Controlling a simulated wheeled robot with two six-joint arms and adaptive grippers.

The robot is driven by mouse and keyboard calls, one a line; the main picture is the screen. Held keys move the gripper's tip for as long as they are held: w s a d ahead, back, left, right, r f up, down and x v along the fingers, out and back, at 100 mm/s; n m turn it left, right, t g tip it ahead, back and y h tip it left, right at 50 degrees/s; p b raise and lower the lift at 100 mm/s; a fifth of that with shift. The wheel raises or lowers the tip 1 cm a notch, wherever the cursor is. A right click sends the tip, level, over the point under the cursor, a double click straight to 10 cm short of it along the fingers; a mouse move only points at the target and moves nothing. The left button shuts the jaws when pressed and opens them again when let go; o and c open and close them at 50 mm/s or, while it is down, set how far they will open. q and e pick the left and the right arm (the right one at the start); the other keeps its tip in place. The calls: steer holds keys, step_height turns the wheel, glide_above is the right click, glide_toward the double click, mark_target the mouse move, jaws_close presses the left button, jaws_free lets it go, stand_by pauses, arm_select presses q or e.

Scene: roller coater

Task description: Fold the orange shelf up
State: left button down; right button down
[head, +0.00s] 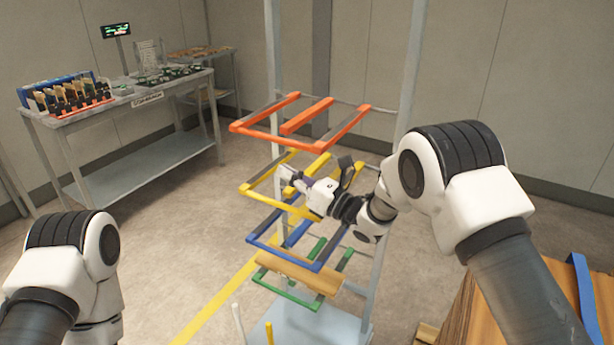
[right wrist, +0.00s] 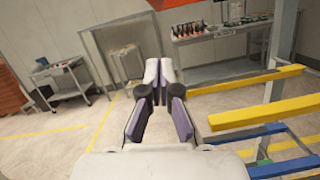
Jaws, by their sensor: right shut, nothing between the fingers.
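The orange shelf (head: 305,117) is the top frame of a rack in the middle of the head view. It sticks out roughly level from the rack's uprights, with nothing lying on it. My right gripper (head: 286,174) is below the orange shelf in the picture, close to the yellow shelf (head: 258,191), and does not appear to touch the orange one. In the right wrist view its fingers (right wrist: 158,72) are together and empty. My left arm shows at the lower left of the head view, but its gripper is out of sight.
Below are a blue shelf (head: 283,255) and a green shelf (head: 287,295), with a wooden board (head: 300,273) near them. Rack uprights (head: 411,65) stand behind. A grey table (head: 133,110) with parts is at the back left. Wooden boards (head: 480,315) are at the lower right.

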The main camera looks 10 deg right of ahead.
steer(key=r, duration=0.1)
steer(key=w+r+p, duration=0.1)
steer(key=r, duration=0.1)
steer(key=r+p, duration=0.1)
steer(key=shift+w+a+r, duration=0.15)
steer(key=shift+a, duration=0.1)
steer(key=shift+w+a, duration=0.1)
